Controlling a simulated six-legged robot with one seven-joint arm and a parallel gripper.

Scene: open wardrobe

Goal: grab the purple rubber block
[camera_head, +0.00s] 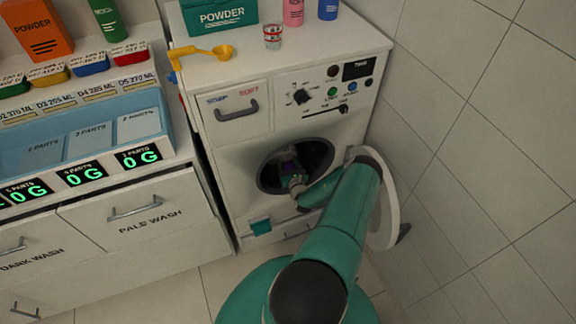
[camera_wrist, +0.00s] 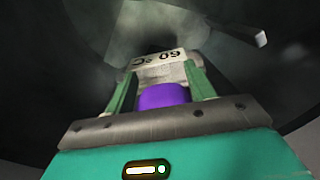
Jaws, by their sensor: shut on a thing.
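The purple rubber block (camera_wrist: 163,96) sits between the two green fingers of my gripper (camera_wrist: 160,72) in the wrist view, close to the palm. The fingers are shut on it. A pale piece marked "60 °C", upside down in the picture (camera_wrist: 158,60), shows just beyond the block at the fingertips; I cannot tell whether it is part of the block. In the head view my gripper (camera_head: 291,172) is inside the dark round opening of the washing machine (camera_head: 226,155), with a small patch of purple at its end.
The round door (camera_head: 388,215) stands open at the right, close beside my arm. The drum wall (camera_wrist: 60,85) surrounds my gripper. A yellow scoop (camera_head: 205,51), a small cup (camera_head: 272,36) and a teal powder box (camera_head: 220,15) stand on the machine. A tiled wall is at the right.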

